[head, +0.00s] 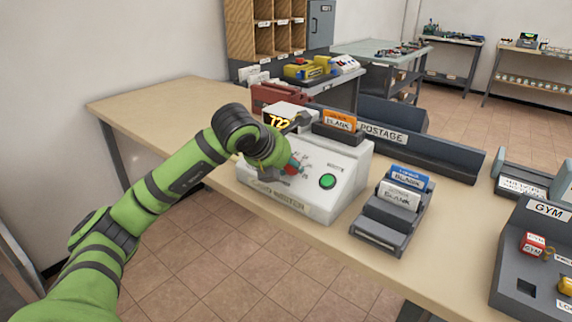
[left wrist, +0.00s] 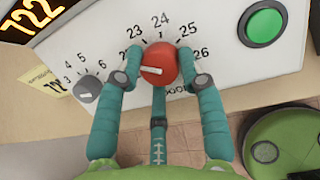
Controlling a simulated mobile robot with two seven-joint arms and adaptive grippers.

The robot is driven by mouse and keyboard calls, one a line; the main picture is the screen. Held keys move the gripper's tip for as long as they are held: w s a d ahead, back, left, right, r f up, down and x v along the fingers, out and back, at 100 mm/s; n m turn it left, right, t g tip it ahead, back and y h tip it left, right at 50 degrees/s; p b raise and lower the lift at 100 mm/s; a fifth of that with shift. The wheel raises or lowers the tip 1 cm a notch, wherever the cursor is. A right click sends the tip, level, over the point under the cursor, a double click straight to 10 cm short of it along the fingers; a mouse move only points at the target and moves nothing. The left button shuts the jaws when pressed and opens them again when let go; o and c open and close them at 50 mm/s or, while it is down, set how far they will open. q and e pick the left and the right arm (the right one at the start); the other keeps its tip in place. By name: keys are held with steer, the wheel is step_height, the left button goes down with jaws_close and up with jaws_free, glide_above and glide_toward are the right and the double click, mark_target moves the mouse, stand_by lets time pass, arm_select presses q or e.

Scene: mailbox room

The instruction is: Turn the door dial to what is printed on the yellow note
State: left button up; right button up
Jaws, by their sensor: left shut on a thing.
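A red dial (left wrist: 162,64) sits on the white front panel of the card machine (head: 318,205), with 23, 24, 25 and 26 printed around its top. A white mark on the dial lies to the left of its centre. The label below it is mostly hidden. My left gripper (left wrist: 160,68) has its teal fingers on both sides of the dial, shut on it; in the head view this gripper (head: 291,166) reaches the panel. A yellow note (left wrist: 42,80) shows at the left edge of the wrist view; its print is partly cut off. My right gripper is not in view.
A small grey knob (left wrist: 88,89) with 3 to 6 around it sits left of the dial. A lit display (head: 277,121) reads 722. A green button (head: 327,181) sits to the right. A card holder (head: 384,222) stands beside the machine; the table's left end (head: 150,100) is clear.

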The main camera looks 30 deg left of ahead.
arm_select(q)
steer(key=shift+w+r, duration=0.1)
steer(key=shift+r, duration=0.2)
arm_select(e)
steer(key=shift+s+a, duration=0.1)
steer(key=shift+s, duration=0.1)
arm_select(q)
steer(key=o, duration=1.1)
steer(key=shift+w+d+f, duration=0.15)
steer(key=v, duration=1.2)
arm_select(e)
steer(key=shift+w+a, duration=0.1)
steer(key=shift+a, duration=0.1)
